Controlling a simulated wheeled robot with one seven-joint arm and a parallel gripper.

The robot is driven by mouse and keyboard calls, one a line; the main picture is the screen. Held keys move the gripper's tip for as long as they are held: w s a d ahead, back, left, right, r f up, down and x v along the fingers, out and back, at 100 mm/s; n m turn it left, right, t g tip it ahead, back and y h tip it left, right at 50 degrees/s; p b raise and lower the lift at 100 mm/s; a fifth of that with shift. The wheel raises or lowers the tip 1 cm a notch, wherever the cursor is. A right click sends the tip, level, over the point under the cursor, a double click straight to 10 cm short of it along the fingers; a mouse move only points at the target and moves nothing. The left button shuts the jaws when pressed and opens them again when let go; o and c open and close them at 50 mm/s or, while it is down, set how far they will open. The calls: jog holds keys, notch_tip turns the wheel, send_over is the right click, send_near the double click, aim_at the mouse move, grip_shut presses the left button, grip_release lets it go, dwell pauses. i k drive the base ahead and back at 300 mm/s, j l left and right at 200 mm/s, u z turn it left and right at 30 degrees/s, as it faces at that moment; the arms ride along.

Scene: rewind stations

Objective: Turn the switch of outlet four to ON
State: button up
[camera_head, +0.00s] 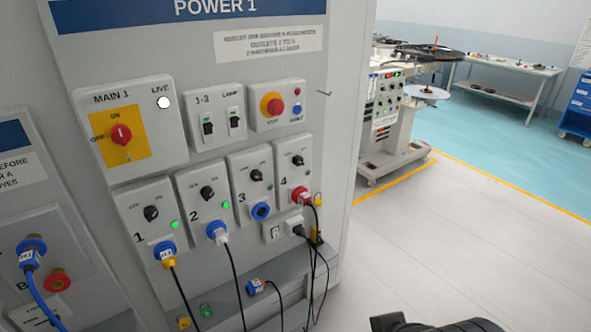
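The outlet four panel (283,186) is a light grey plate marked 4, at the right end of the lower row of outlets on the POWER 1 cabinet. Its switch (298,160) is a small black rotary knob near the top of the plate; its lettering is too small to read. Below it, a black plug with a cable sits in a red socket (298,196). A black part of my arm or gripper (440,325) shows at the bottom edge, well below and right of the panel and apart from it. The fingertips cannot be made out.
Outlets 1 (150,218), 2 (203,198) and 3 (252,186) have similar knobs. A red MAIN 1 switch (121,135) and a red emergency knob (271,105) are above. Cables hang below the outlets over a ledge (280,290). Open floor (440,240) lies right.

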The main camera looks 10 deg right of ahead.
aim_at(297, 161)
jog(key=i+l+u, duration=0.15)
jog(key=u, duration=0.3)
jog(key=i+l+u, duration=0.1)
jog(key=u, duration=0.35)
jog(key=i+l+u, duration=0.1)
jog(key=l+u, duration=0.15)
jog(key=u, duration=0.25)
jog(key=l+u, duration=0.2)
jog(key=u, duration=0.25)
